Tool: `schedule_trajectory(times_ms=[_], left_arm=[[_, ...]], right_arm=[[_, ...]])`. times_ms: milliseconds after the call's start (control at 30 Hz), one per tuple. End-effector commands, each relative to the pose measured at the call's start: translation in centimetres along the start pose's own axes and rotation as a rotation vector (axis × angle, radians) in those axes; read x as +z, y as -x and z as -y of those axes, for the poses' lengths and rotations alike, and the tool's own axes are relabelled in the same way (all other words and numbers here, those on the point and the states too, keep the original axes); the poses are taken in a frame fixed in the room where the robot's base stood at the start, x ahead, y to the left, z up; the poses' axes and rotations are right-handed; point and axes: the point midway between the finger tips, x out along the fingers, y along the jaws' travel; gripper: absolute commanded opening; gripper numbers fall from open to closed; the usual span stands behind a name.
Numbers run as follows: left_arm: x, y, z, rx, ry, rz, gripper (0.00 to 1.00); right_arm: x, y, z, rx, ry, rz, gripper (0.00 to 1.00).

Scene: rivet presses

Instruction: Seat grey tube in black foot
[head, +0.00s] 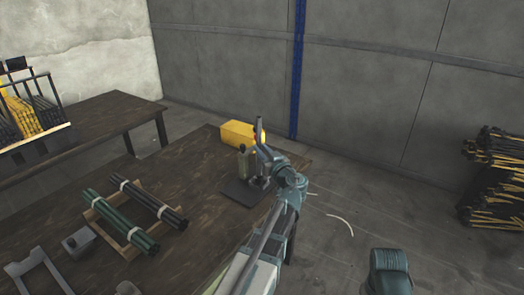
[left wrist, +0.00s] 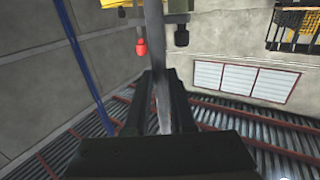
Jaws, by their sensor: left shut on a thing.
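My left gripper (head: 262,150) is over the far right end of the wooden table. In the left wrist view its dark fingers (left wrist: 166,105) are shut on a long grey tube (left wrist: 156,45), which runs out between them to the top edge. In the head view a grey upright piece (head: 259,123) with a red part beside it stands at the gripper. A dark flat plate (head: 240,193) lies on the table just below. I cannot make out the black foot for sure, and the tube's lower end is hidden.
An olive bottle-like cylinder (head: 243,162) stands close to the left gripper, with a yellow box (head: 237,134) behind it. Dark tubes (head: 147,203) with white bands lie on a wooden rack. A small grey block (head: 79,242) is nearby. The table's middle is bare.

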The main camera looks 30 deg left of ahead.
Motion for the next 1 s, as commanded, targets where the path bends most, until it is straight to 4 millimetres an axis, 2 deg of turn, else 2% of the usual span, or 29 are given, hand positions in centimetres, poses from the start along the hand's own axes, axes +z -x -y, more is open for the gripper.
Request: schedule_trajectory(times_ms=[1000], left_arm=[[2.6, 0.0, 0.0, 0.000, 0.000, 0.000, 0.00]], right_arm=[[-0.1, -2.5, 0.2, 0.000, 0.000, 0.000, 0.50]])
